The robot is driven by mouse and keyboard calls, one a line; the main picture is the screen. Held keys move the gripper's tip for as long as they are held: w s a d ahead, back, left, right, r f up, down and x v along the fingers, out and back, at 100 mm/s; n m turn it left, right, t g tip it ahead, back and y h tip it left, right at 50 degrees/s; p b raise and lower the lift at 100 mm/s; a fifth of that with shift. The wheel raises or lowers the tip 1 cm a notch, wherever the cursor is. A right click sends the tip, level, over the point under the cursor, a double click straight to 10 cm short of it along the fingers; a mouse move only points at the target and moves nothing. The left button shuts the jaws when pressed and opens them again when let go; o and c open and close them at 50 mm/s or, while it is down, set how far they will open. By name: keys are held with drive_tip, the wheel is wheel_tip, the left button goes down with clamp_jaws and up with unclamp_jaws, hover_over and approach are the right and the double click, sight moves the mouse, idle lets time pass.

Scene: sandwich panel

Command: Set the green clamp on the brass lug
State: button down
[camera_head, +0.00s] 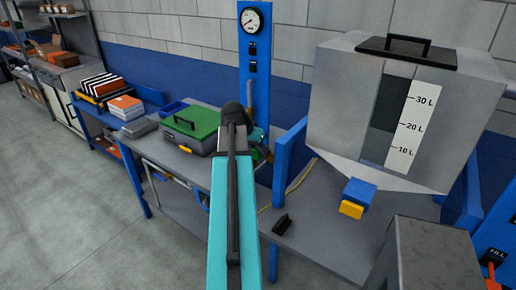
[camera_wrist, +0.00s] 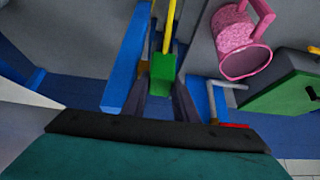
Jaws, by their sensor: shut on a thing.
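The green clamp (camera_wrist: 162,76) is held between the dark fingers of my gripper (camera_wrist: 162,96) in the wrist view, with a yellow cord (camera_wrist: 169,28) running up from it. In the head view, my teal arm reaches toward the blue gauge post (camera_head: 255,80), and the clamp and fingertips are hidden behind the arm. I cannot identify the brass lug for certain.
A blue beam (camera_wrist: 127,60) stands close beside the fingers. A pink mottled container (camera_wrist: 236,42) and a green-topped case (camera_head: 190,128) are nearby. A grey tank (camera_head: 340,105) with a blue and yellow outlet (camera_head: 355,198) stands right. The floor at left is clear.

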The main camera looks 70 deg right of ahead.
drive_tip(key=shift+f+b, duration=0.3)
drive_tip(key=shift+f, duration=0.25)
idle(0.5)
drive_tip(key=c, duration=1.3)
unclamp_jaws()
drive_tip(key=shift+c, duration=0.2)
drive_tip(key=shift+r, duration=0.1)
drive_tip(key=b+v, duration=0.3)
drive_tip(key=v, duration=1)
drive_tip(key=shift+a+r, duration=0.2)
drive_tip(key=shift+r, duration=0.05)
